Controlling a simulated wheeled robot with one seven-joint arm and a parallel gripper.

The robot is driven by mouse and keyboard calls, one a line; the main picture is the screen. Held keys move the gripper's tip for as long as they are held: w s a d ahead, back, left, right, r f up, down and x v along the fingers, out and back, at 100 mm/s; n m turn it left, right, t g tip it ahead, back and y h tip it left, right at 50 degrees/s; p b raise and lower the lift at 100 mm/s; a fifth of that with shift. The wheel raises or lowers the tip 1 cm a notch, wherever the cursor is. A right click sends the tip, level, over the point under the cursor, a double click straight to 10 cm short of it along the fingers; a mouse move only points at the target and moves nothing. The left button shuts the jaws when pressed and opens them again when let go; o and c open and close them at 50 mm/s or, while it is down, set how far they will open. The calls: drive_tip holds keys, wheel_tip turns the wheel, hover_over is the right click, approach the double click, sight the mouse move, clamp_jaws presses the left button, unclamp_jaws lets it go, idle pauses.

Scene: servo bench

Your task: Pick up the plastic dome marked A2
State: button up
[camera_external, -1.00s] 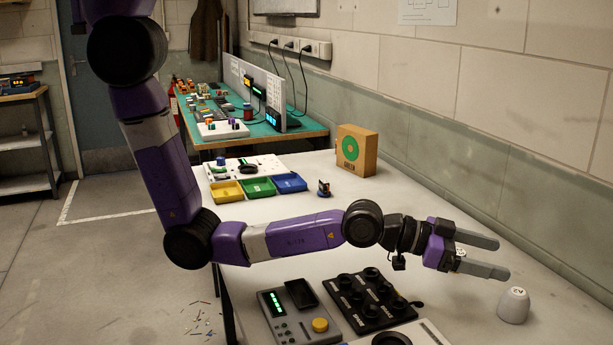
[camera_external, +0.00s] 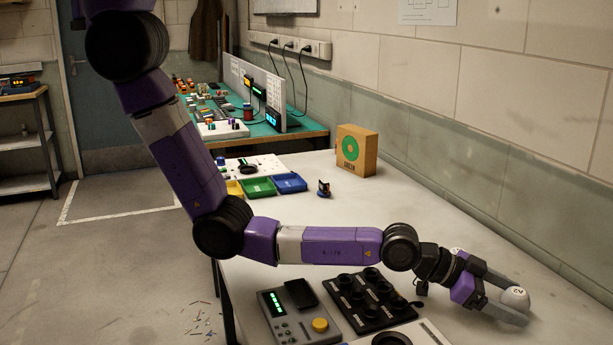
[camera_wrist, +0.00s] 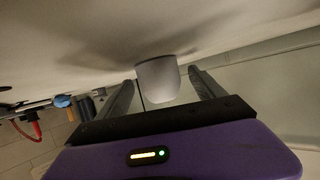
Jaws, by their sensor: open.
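The white plastic dome marked A2 (camera_external: 516,297) stands on the white bench near its right side. My gripper (camera_external: 522,304) is low over the bench, its grey fingers open and on either side of the dome. The near finger hides the dome's lower part. In the wrist view the dome (camera_wrist: 158,78) sits between the spread fingers, with a gap visible on each side. A second small white object (camera_external: 457,250) shows behind my gripper, mostly hidden; its mark is not readable.
A black holder with round sockets (camera_external: 372,302) and a grey control box with a yellow button (camera_external: 320,325) lie left of my gripper. A cardboard box (camera_external: 357,150) and coloured trays (camera_external: 258,187) stand farther back.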

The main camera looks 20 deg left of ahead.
drive_tip(key=shift+w+d+f, duration=0.1)
drive_tip(key=shift+d+f, duration=0.2)
drive_tip(key=shift+d, duration=0.25)
drive_tip(key=c, duration=1.4)
drive_tip(key=shift+r, duration=0.1)
drive_tip(key=shift+c, duration=0.2)
